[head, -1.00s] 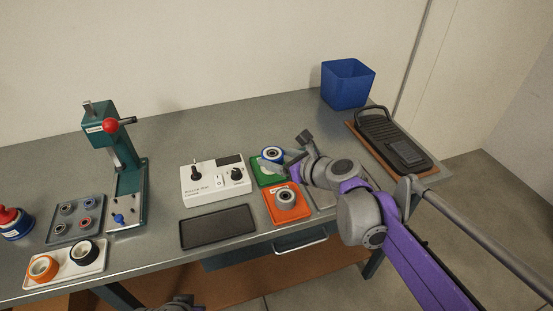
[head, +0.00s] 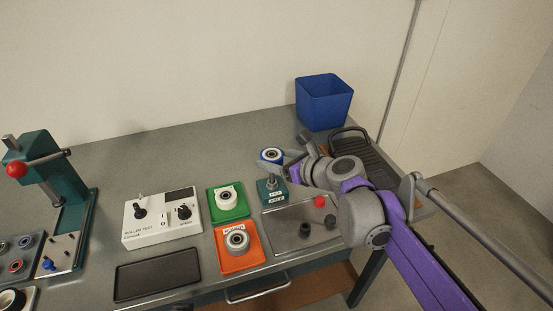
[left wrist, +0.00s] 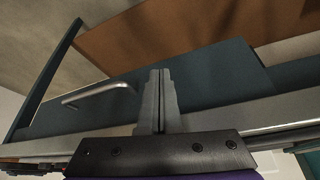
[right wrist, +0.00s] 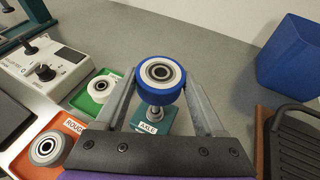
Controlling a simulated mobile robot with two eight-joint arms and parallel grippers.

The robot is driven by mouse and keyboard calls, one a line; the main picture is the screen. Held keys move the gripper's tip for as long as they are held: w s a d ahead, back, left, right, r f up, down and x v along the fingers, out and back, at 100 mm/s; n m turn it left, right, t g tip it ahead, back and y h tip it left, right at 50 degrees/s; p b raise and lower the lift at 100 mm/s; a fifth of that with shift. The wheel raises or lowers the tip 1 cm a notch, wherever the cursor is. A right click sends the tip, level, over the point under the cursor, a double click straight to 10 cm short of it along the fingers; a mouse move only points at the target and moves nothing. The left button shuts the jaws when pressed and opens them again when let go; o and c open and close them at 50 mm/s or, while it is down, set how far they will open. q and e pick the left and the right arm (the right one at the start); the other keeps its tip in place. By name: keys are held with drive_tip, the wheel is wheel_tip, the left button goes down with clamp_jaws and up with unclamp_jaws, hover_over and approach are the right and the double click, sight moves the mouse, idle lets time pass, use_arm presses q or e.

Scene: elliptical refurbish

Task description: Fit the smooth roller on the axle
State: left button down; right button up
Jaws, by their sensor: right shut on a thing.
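A blue-rimmed roller (head: 271,155) with a white hub and dark bearing centre is in my right gripper. It also shows in the right wrist view (right wrist: 160,72), where the right gripper (right wrist: 160,90) is shut on its sides. The axle (head: 271,190) is a short post on a teal labelled block; its block shows in the right wrist view (right wrist: 152,123). The roller is level above the block, over the post. Whether the post tip enters the bore is hidden. My left gripper (left wrist: 160,78) is shut and empty, below the table's front edge.
A green tray (head: 229,213) holds a white ring-shaped part. An orange tray (head: 232,265) labelled ROUGH holds a grey roller. A control box (head: 160,222) stands left; a blue bin (head: 324,100) stands behind.

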drive_tip(key=shift+f+b, duration=0.65)
drive_tip(key=shift+f, duration=0.1)
wheel_tip(320, 180, down, 4)
drive_tip(key=b, duration=0.3)
drive_tip(key=shift+f, duration=0.1)
idle(0.9)
drive_tip(key=shift+f, duration=0.55)
idle(0.4)
drive_tip(key=o, duration=1.2)
drive_tip(key=p+v, duration=0.5)
drive_tip(key=v, duration=0.6)
drive_tip(key=shift+s, duration=0.1)
